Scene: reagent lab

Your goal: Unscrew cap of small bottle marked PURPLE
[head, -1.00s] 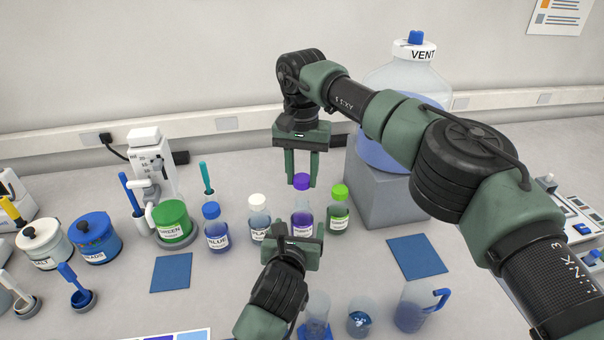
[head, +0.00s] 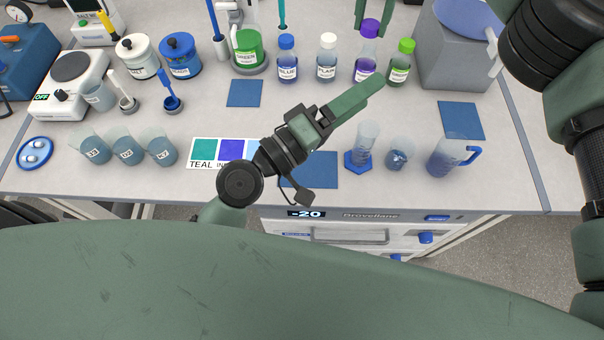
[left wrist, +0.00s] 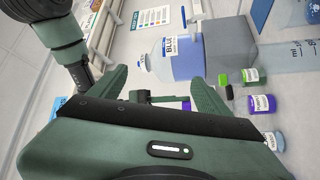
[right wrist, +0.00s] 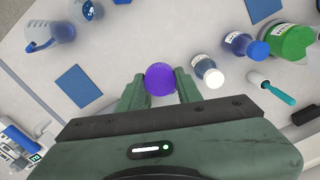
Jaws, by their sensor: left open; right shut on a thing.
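The small PURPLE bottle (head: 366,64) stands upright in the row, between the PLAIN bottle and the green-capped bottle. Its purple cap (head: 370,28) is between the fingertips of my right gripper (right wrist: 161,84), which is shut on it. In the left wrist view the cap (left wrist: 187,104) sits clear of the bottle (left wrist: 262,103), with a gap between them; in the head view it shows higher than the neighbouring caps. My left gripper (head: 375,88) is open and empty, in front of the bottle and apart from it. In the head view most of my right gripper is cut off.
The PLAIN bottle (head: 326,60) and green-capped bottle (head: 400,66) stand close on either side. The BLUE bottle (head: 287,64) is further left. A grey block (head: 455,60) is at right. A cylinder (head: 364,145), beaker (head: 400,153) and jug (head: 450,158) stand near the front edge.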

